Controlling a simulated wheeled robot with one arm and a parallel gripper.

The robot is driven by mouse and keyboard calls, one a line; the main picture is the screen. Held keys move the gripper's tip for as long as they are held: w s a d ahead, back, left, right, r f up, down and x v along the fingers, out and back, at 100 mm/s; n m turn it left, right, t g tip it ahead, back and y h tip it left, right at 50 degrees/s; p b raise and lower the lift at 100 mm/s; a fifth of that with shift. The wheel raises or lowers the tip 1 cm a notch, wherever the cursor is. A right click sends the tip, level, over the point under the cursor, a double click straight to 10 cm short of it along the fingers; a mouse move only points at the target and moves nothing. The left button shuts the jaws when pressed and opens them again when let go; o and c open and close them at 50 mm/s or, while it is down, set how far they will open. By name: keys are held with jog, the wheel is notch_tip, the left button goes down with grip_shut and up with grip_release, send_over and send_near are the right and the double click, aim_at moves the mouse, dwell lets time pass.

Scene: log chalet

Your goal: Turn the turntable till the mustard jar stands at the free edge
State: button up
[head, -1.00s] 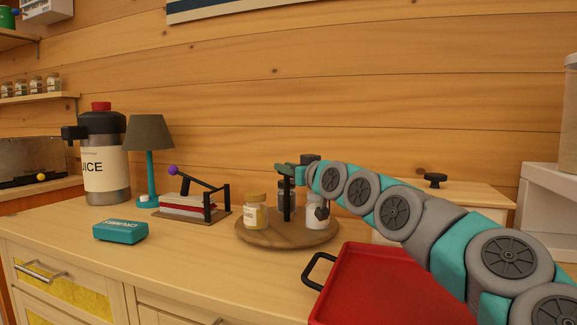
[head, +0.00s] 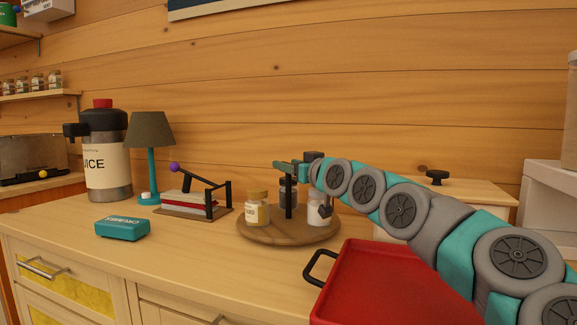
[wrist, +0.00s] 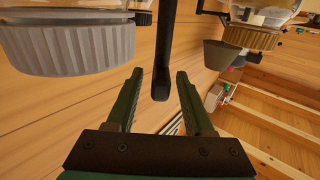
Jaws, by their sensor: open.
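The round wooden turntable (head: 288,237) stands on the counter. A jar with yellow contents and a gold lid (head: 257,209), apparently the mustard jar, stands on its left front part; its label is too small to read surely. A pale jar with a dark mark (head: 319,211) stands on the right, and a darker jar shows partly behind the dark upright post (head: 289,200). My gripper (head: 288,168) is above the turntable at the post's top. In the wrist view my open gripper (wrist: 159,80) has the post (wrist: 168,48) between its fingertips, with no clear contact.
A red tray (head: 385,285) with a black handle lies right in front of the turntable. A teal box (head: 122,228), a lever press with a purple knob (head: 195,200), a lamp (head: 151,135) and a juice dispenser (head: 107,165) stand left. Bare counter lies between box and turntable.

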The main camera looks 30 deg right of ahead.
jog(key=s+b, duration=0.1)
jog(key=s, duration=0.6)
jog(key=shift+d, duration=0.2)
